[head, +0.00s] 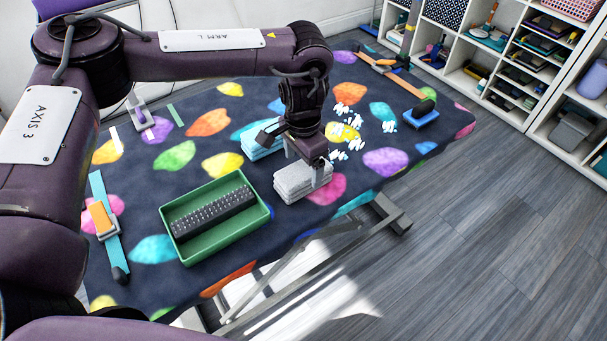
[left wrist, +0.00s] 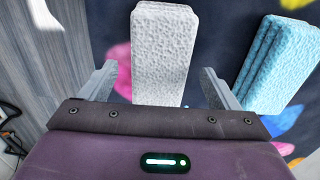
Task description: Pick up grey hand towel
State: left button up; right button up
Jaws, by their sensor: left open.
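The grey hand towel (head: 296,184) lies folded in a stack on the dark, colour-spotted table cover, right of the green tray. My left gripper (head: 307,172) points down at it from above. In the left wrist view the gripper (left wrist: 162,88) is open, with one finger on each side of the pale towel (left wrist: 163,50). I cannot tell whether the fingers touch it. A blue folded towel (head: 258,141) lies just behind the grey one. It also shows to the right in the left wrist view (left wrist: 275,62). My right gripper is not in view.
A green tray (head: 187,255) with a dark studded block (head: 213,210) stands left of the towel. A blue strap with an orange buckle (head: 104,219) lies at left. White bits (head: 351,93) and a blue-based brush (head: 421,115) lie behind right. White shelves (head: 480,70) stand beyond.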

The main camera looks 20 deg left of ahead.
pick_arm(q)
jog(key=shift+f, duration=1.4)
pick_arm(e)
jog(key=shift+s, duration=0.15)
pick_arm(q)
jog(key=c, duration=1.1)
notch_tip(320, 180, up, 8)
jog(key=shift+w, duration=0.1)
notch_tip(320, 180, up, 5)
jog(key=p, duration=0.1)
notch_tip(320, 180, up, 7)
jog(key=p, duration=0.2)
send_over(303, 170)
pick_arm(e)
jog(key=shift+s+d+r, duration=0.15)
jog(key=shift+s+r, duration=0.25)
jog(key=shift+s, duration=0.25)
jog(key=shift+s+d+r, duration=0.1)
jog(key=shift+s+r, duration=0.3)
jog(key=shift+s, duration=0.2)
